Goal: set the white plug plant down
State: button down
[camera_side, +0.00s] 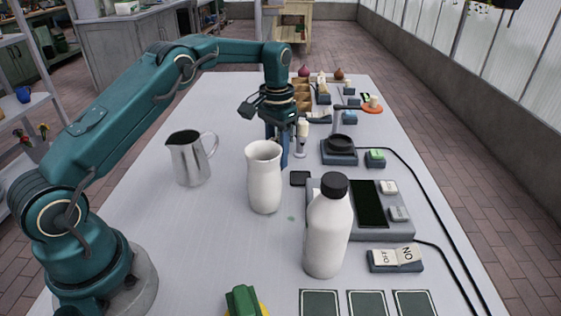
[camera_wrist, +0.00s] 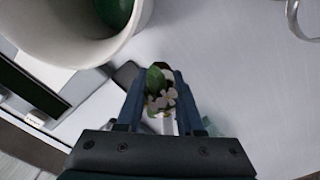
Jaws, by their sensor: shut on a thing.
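My gripper (camera_wrist: 158,92) is shut on the white plug plant (camera_wrist: 160,102), with pale flowers and a green leaf showing between the two blue fingers. The vase's wide mouth also shows close by in the wrist view (camera_wrist: 55,42). I cannot tell whether the plant touches the table.
A small black pad (camera_side: 300,178) lies right of the vase. A steel jug (camera_side: 190,158) stands left, and a white bottle (camera_side: 328,228) stands in front beside a grey device (camera_side: 385,232). A slim white stand (camera_side: 301,140) is just behind. The table between jug and vase is clear.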

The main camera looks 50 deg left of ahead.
notch_tip(320, 180, up, 2)
jog(key=shift+r, duration=0.1)
jog(key=s+a+r+m, duration=0.2)
jog(key=s+a+r, duration=0.5)
jog(key=a+r, duration=0.15)
jog(key=shift+w+d+f+m, duration=0.35)
jog(key=shift+w+f+m, duration=0.65)
jog(key=shift+f, duration=1.05)
jog(key=shift+w+d+f+m, duration=0.35)
jog(key=shift+w+f+m, duration=0.25)
jog(key=shift+f+m, duration=1.15)
jog(key=shift+w+d+f+m, duration=0.35)
jog(key=shift+w+f+m, duration=0.5)
jog(key=shift+f, duration=1.55)
jog(key=shift+f, duration=0.1)
jog(key=c, duration=0.5)
grip_release()
jog(key=shift+c, duration=0.2)
